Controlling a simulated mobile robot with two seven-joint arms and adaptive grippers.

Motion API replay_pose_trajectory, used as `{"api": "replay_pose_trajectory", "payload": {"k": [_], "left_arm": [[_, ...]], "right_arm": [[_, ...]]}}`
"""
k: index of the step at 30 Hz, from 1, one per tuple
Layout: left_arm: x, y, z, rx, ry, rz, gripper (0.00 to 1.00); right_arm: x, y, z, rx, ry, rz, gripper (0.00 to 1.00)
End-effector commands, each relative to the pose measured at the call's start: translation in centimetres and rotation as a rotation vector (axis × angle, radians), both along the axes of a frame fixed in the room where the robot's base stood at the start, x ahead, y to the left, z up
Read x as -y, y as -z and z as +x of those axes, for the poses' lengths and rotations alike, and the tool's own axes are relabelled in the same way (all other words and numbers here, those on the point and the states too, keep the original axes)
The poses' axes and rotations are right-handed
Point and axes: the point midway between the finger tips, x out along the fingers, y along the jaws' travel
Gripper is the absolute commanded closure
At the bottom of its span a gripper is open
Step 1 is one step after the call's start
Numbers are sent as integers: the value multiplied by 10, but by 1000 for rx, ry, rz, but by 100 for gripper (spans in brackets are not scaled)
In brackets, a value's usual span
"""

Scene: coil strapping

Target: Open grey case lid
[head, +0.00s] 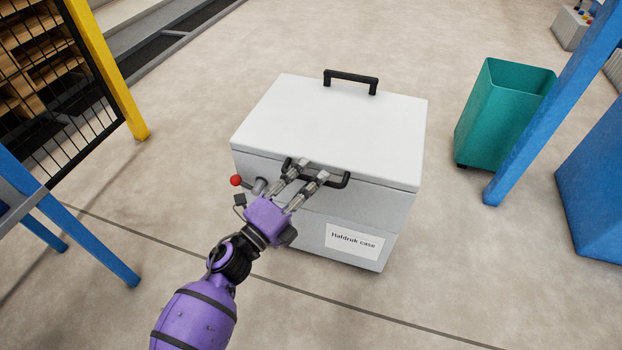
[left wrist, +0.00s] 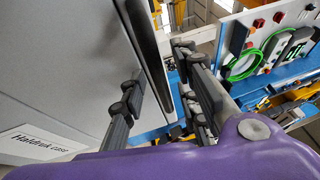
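The grey case (head: 335,125) stands on the floor in the middle of the head view, its lid (head: 330,115) down. A black handle (head: 340,182) runs along the front near the lid's edge; it shows as a dark bar in the left wrist view (left wrist: 145,45). My left gripper (head: 313,171) is at this front handle, fingers apart. In the left wrist view its fingers (left wrist: 160,85) lie on either side of the bar, with gaps visible. Whether a finger touches it, I cannot tell. My right gripper is not in view.
A red-knobbed lever (head: 236,181) sticks out at the case's front left, close to my gripper. A second black handle (head: 350,79) is at the lid's far side. A green bin (head: 500,115) and blue post (head: 545,110) stand right. Floor around the case is mostly clear.

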Motion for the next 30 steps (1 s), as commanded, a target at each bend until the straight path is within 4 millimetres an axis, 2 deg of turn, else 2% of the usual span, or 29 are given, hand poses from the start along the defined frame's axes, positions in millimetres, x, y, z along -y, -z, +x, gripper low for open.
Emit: {"api": "replay_pose_trajectory", "payload": {"k": [10,17,30], "left_arm": [[4,-1,4,-1,0,-1,71],[4,-1,4,-1,-1,-2,100],[3,-3,4,-4,-1,3,100]], "right_arm": [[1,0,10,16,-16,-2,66],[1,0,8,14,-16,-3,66],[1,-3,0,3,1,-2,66]]}}
